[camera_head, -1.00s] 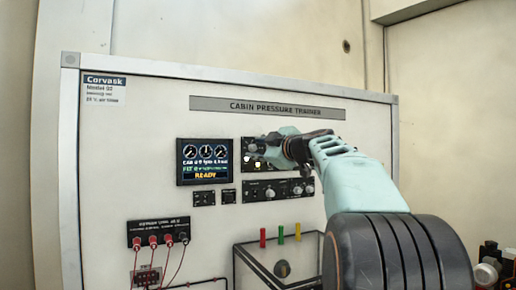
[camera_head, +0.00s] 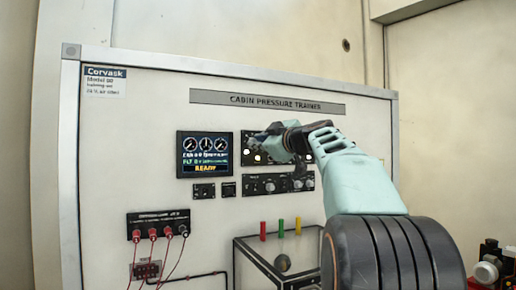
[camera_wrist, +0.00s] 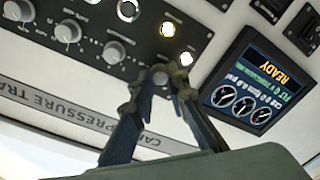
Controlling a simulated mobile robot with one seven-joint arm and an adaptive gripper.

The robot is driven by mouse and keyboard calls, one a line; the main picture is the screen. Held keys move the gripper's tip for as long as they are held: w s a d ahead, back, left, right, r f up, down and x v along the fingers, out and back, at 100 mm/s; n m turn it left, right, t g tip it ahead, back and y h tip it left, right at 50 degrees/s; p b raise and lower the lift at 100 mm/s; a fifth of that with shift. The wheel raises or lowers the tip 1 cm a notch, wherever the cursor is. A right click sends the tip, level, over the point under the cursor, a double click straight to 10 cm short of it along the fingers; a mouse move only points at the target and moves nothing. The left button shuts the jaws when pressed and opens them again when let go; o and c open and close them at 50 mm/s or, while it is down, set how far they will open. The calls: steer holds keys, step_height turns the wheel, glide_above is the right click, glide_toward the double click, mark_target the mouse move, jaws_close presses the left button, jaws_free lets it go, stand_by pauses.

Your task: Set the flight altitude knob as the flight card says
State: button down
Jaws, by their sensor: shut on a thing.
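The upper black control panel (camera_head: 247,152) is on the trainer board, partly hidden behind my gripper (camera_head: 268,135). In the wrist view, where the picture is turned nearly upside down, my gripper (camera_wrist: 169,78) has its two fingertips closed around a small dark knob (camera_wrist: 160,72) at the panel's edge, beside the lit lamps. The knob's pointer and label are hidden by the fingers. The display (camera_head: 205,158) shows three dials, a CAB line, a FLT line that seems to read 0, and READY; it also shows in the wrist view (camera_wrist: 255,88). I see no flight card.
More knobs (camera_wrist: 114,52) stand on the same panel close to my fingers. A lower knob panel (camera_head: 275,186), a clear box (camera_head: 240,262) with coloured pegs, and red plugs with leads (camera_head: 152,233) are below. Free room lies in front of the board's left side.

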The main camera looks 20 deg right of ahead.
steer(key=shift+a+m+h+p, duration=0.1)
steer(key=shift+m+h+p, duration=0.45)
steer(key=shift+m, duration=5.25)
steer(key=shift+a+m+h+p, duration=0.1)
steer(key=shift+m+p, duration=0.7)
steer(key=shift+m, duration=5)
steer(key=shift+m+h+p, duration=0.35)
steer(key=shift+m+p, duration=0.35)
steer(key=shift+m, duration=5.1)
steer(key=c, duration=1.9)
jaws_free()
